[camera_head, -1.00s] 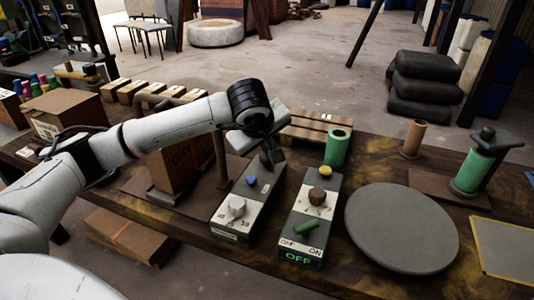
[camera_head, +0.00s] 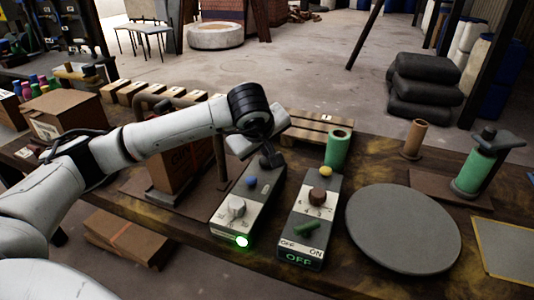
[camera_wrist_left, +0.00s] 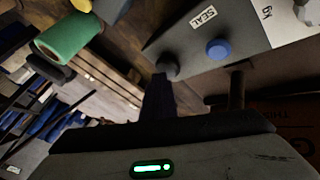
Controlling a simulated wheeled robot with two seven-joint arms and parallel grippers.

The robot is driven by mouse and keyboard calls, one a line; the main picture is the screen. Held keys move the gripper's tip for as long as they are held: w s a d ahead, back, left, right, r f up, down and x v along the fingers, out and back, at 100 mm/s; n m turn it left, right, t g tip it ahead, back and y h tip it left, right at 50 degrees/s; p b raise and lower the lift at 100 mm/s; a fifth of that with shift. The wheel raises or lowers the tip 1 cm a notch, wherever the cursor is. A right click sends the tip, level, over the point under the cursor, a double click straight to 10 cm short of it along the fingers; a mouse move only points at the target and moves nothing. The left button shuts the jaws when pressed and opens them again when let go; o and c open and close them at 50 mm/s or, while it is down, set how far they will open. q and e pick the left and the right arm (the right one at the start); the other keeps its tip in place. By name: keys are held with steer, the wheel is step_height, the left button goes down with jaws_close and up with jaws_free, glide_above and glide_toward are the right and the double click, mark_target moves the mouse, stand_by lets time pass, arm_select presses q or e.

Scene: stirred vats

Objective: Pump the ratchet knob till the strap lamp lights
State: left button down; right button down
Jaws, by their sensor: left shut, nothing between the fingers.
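A grey control box (camera_head: 228,222) on the bench carries a pale dial (camera_head: 236,207), a blue button (camera_head: 252,182) and a lamp (camera_head: 242,241) on its front end, glowing green. In the left wrist view a SEAL label lies near the blue button (camera_wrist_left: 218,49), and a dark round knob (camera_wrist_left: 168,66) sits at the box's end. My left gripper (camera_head: 268,158) is shut and empty over the far end of this box. Its dark fingers (camera_wrist_left: 160,98) point at the dark knob; whether they touch it I cannot tell. My right gripper is out of view.
A second box (camera_head: 307,220) with a brown dial, yellow button, green switch and OFF display stands to the right. A brown carton (camera_head: 180,170) stands left of my gripper, under my arm.

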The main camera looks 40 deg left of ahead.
mark_target(267, 161)
arm_select(q)
steer(key=shift+f, duration=0.1)
steer(key=shift+r+p, duration=0.4)
steer(key=shift+r, duration=0.2)
steer(key=shift+r+p, duration=0.6)
steer(key=shift+r, duration=0.45)
steer(key=shift+r, duration=0.15)
steer(key=shift+r, duration=0.25)
step_height(267, 161, up, 4)
steer(key=p, duration=0.3)
steer(key=shift+r, duration=0.15)
